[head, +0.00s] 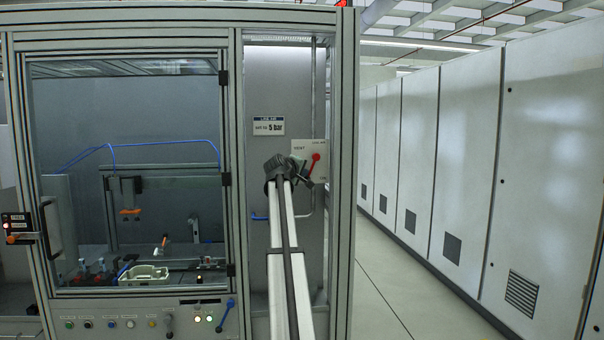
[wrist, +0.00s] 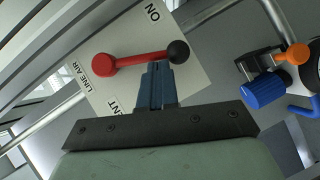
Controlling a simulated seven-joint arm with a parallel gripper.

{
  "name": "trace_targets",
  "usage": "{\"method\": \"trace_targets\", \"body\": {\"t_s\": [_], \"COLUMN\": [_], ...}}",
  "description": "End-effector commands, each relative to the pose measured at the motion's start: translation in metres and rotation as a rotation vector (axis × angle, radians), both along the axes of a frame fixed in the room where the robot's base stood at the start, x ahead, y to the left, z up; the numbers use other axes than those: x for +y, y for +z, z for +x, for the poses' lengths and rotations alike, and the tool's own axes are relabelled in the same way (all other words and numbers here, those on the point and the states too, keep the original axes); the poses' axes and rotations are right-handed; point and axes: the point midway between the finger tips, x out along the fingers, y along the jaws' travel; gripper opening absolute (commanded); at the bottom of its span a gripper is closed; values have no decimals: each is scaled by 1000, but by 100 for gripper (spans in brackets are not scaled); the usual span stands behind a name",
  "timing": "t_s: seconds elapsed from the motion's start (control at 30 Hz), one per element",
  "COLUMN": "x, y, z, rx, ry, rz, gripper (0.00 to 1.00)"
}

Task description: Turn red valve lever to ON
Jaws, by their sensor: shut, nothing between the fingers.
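The red valve lever (wrist: 140,58) is in the wrist view, on a white plate (wrist: 195,85) lettered LINE AIR, ON and a partly covered word ending in "NT". Its round red end is at the left and its black knob (wrist: 178,52) at the right. The arm points between the ON and "NT" lettering. My gripper (wrist: 156,68) is shut and empty, its blue-grey fingertips beside the lever near the knob, on the "NT" side. I cannot tell whether they touch. In the head view the lever (head: 315,161) shows just right of my gripper, its lower end partly hidden.
A blue-and-orange fitting (wrist: 264,88) is at the right of the wrist view. In the head view, a sign (head: 268,127) reads "set to 5 bar", a glazed cell (head: 130,100) stands left, and grey cabinets (head: 470,150) line the right with clear floor before them.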

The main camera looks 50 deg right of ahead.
Motion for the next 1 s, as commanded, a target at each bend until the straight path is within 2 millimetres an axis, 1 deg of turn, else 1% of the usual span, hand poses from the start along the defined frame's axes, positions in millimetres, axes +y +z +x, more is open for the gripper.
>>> {"method": "trace_targets", "body": {"t_s": [0.1, 0.4, 0.5, 0.83, 1.0], "x": [-1, -12, -18, -17, -10], "y": [-4, -16, -18, -20, -20], "z": [-2, -14, -18, -18, -13], "rx": [29, 194, 198, 195, 195], "ry": [0, -1, -2, 0, 0], "rz": [-28, -191, -196, -190, -190], "gripper": [0, 0, 0, 0, 0]}}
